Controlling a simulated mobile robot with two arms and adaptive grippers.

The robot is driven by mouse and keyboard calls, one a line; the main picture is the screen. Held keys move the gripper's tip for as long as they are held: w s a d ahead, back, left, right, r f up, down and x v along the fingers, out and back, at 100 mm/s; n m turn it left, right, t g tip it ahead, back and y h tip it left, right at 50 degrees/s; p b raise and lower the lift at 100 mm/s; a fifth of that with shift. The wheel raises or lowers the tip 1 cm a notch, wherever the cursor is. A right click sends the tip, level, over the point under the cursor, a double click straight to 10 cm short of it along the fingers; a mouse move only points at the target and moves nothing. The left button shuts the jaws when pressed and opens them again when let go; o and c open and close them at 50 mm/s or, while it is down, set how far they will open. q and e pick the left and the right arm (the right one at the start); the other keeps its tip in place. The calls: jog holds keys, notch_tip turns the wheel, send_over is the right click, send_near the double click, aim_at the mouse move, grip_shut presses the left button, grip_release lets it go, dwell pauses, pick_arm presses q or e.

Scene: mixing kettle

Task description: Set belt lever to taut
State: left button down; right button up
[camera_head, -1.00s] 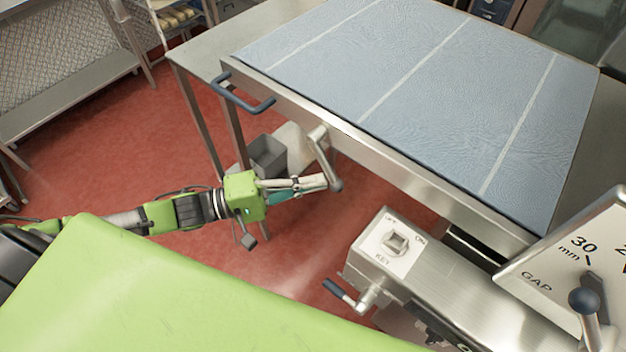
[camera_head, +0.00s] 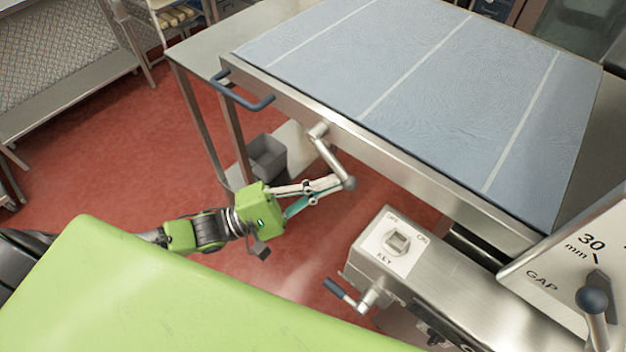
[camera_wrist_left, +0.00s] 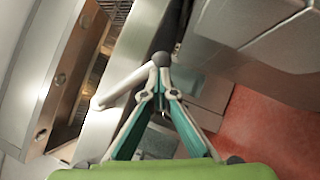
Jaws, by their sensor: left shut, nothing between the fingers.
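The belt lever (camera_head: 328,156) is a pale metal arm with a dark round end, on the steel side of the blue belt table. It slants down and to the right from its pivot in the head view. My left gripper (camera_head: 338,184) is shut and empty, with its fingertips right at the lever's end, seemingly against it. In the left wrist view the lever (camera_wrist_left: 124,86) comes in from the left, and its dark end (camera_wrist_left: 161,59) lies just beyond the tips of my left gripper (camera_wrist_left: 161,84). My right gripper is out of view.
A blue handle (camera_head: 245,92) sticks out of the table's left corner. A steel housing with a key switch (camera_head: 397,241) and a small crank (camera_head: 345,293) stands to the right. A gap gauge with a knob (camera_head: 591,299) is at far right. A grey bin (camera_head: 267,156) stands below.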

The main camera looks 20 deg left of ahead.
pick_arm(q)
jog(key=n, duration=0.1)
jog(key=d+r+n+t, duration=0.1)
jog(key=shift+s+d+r+n+t+b, duration=0.2)
jog(key=shift+s+n+t+b, duration=0.1)
jog(key=shift+n+b, duration=0.1)
jog(key=shift+s+d+r+n+t+b, duration=0.15)
jog(key=shift+d+r+n+t, duration=0.15)
jog(key=shift+n+t, duration=0.3)
jog(key=shift+w+d+r+n+t+b, duration=0.15)
jog(key=shift+r+n+t, duration=0.25)
jog(key=shift+n, duration=0.4)
jog(key=shift+s, duration=0.1)
jog(key=shift+f, duration=0.1)
